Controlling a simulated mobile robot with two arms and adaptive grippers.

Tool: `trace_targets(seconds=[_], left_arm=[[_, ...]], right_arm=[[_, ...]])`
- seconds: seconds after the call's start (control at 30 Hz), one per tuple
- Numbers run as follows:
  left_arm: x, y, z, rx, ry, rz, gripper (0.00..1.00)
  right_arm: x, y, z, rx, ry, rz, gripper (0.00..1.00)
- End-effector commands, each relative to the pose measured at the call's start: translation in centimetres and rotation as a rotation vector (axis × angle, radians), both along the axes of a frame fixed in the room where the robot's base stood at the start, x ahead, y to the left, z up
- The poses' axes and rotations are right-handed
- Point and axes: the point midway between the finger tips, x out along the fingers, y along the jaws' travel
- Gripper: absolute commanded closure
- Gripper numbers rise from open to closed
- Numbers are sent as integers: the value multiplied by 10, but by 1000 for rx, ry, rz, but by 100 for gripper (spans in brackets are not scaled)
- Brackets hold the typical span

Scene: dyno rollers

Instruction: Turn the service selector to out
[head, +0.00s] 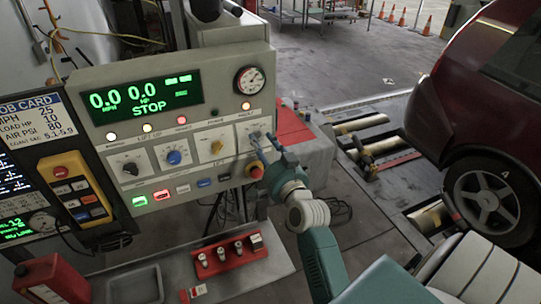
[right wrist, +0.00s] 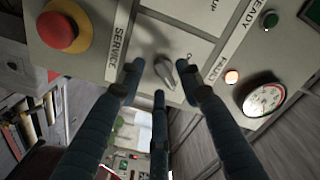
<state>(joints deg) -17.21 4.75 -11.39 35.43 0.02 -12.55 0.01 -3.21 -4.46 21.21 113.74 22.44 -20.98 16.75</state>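The service selector is a small grey knob (right wrist: 165,72) on a pale panel plate, with a "SERVICE" label (right wrist: 119,47) beside it in the right wrist view. Part of a label starting with "O" shows near its other side. In the head view the selector (head: 255,135) is the rightmost knob of the row, partly covered by my right gripper (head: 267,151). That gripper's blue fingers are spread around the knob, with gaps visible between fingertips and knob. I cannot tell whether any finger touches it. My left gripper is not in view.
A red emergency button (head: 256,171) sits just below the selector. Other knobs (head: 174,157) are to its left, and a gauge (head: 249,80) is above. A red car (head: 485,85) stands by the rollers at right. A red block (head: 227,256) with fittings lies below the console.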

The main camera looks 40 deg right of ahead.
Motion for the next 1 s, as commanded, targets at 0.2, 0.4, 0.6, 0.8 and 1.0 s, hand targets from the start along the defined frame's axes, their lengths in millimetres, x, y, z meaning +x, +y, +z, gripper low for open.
trace_targets(seconds=[0.2, 0.4, 0.6, 0.8, 1.0], left_arm=[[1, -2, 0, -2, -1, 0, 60], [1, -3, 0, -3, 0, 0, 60], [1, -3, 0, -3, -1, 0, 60], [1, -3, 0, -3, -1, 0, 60], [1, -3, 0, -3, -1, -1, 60]], right_arm=[[-45, 10, -2, -1, 5, -1, 65], [-84, 18, -2, 2, 4, -2, 65], [-103, 22, -1, 1, 2, -2, 65], [-106, 23, -1, 1, 0, -4, 65], [-106, 22, -1, 1, 0, -4, 65]])
